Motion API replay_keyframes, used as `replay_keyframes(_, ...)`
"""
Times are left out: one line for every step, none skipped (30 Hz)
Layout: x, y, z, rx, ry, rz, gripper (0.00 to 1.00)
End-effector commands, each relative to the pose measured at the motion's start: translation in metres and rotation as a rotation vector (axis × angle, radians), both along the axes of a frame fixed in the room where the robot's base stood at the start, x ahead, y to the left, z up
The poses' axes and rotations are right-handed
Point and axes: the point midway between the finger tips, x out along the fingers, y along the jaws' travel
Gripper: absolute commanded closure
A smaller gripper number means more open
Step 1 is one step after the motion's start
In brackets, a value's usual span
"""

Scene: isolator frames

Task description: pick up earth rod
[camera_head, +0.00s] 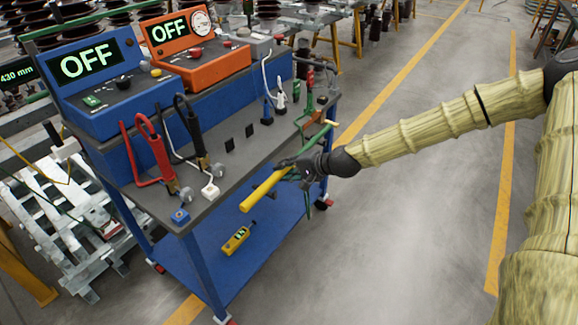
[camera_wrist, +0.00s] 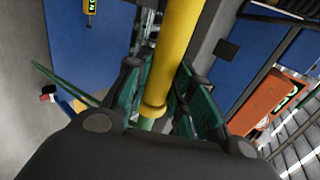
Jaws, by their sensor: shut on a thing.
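The earth rod (camera_head: 262,191) is a stick with a thick yellow part and a thinner green part. In the wrist view the yellow part (camera_wrist: 177,50) runs up between the green-padded fingers of my gripper (camera_wrist: 165,100), with a collar where the green part begins. The palm hides the rest. I cannot tell whether the rod touches the cart top.
The blue cart (camera_head: 215,210) carries a blue OFF box (camera_head: 110,85), an orange OFF box (camera_head: 205,65), red clamps (camera_head: 155,155) and small plugs. A yellow tester (camera_head: 236,240) lies on its lower shelf. Open floor (camera_head: 410,220) lies to the right.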

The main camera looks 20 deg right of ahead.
Motion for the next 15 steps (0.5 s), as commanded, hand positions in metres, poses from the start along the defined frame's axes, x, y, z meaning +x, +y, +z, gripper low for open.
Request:
replay_keyframes(-0.011,0.007,0.002,0.001,-0.001,0.004,1.0)
replay_keyframes(-0.017,0.01,0.002,0.001,-0.001,0.004,1.0)
replay_keyframes(-0.025,0.015,0.003,0.0,-0.001,0.004,1.0)
replay_keyframes(-0.031,0.018,0.004,0.0,-0.001,0.004,1.0)
replay_keyframes(-0.038,0.021,0.004,0.0,0.0,0.004,1.0)
replay_keyframes(-0.046,0.025,0.005,0.001,0.0,0.003,1.0)
replay_keyframes(-0.052,0.029,0.006,0.001,0.0,0.003,1.0)
replay_keyframes(-0.057,0.031,0.006,0.001,-0.001,0.002,1.0)
replay_keyframes(-0.065,0.035,0.007,0.001,0.001,0.003,1.0)
replay_keyframes(-0.069,0.038,0.007,0.0,-0.001,0.003,1.0)
replay_keyframes(-0.074,0.04,0.008,0.0,0.0,0.004,1.0)
replay_keyframes(-0.079,0.043,0.008,0.0,0.0,0.003,1.0)
replay_keyframes(-0.083,0.045,0.009,-0.001,-0.001,0.002,1.0)
replay_keyframes(-0.087,0.047,0.009,0.0,0.0,0.003,1.0)
replay_keyframes(-0.09,0.05,0.01,0.0,0.0,0.003,1.0)
